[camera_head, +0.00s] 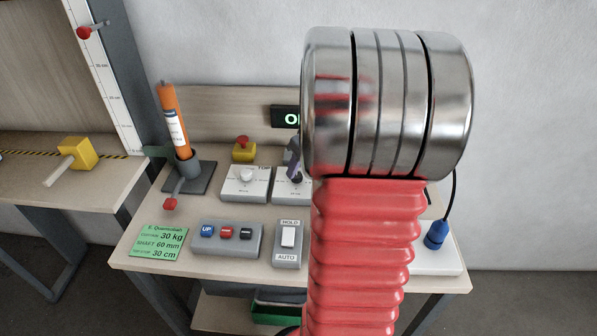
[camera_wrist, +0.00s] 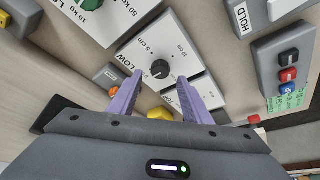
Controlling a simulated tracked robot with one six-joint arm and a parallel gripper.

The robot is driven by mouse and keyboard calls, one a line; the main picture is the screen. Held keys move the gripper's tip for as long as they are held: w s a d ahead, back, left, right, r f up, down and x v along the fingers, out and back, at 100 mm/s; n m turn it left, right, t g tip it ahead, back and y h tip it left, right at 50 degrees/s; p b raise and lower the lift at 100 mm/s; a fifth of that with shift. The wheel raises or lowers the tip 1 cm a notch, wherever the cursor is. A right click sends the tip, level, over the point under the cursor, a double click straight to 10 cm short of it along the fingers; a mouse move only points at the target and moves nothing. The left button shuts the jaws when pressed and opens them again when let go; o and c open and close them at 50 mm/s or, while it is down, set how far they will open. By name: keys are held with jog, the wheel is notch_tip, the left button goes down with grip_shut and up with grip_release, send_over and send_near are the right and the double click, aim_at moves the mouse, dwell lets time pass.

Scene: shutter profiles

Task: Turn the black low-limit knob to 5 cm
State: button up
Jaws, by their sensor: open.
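The black low-limit knob (camera_wrist: 160,69) sits on a white plate (camera_wrist: 150,37) marked LOW, with 5 cm and 10 cm labels, in the wrist view. My gripper (camera_wrist: 161,77) is open, its two purple fingers pointing at the knob. The fingertips are to either side of the knob's lower part; I cannot tell whether they touch it. The knob's pointer setting is too small to read. In the head view my arm hides most of the LOW box (camera_head: 291,190) and the knob; part of a purple finger shows above it.
The TOP box (camera_head: 246,184) with a pale knob stands just left of the LOW box. The red emergency button (camera_head: 243,143) is behind it. The button box (camera_head: 226,238) and HOLD/AUTO switch (camera_head: 288,237) lie in front. An orange cylinder (camera_head: 172,118) stands upright at left.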

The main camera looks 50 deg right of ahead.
aim_at(298, 176)
jog(key=shift+x, duration=1.95)
jog(key=c, duration=0.9)
jog(key=shift+d, duration=0.2)
jog(key=shift+c, duration=0.6)
jog(key=shift+a, duration=0.1)
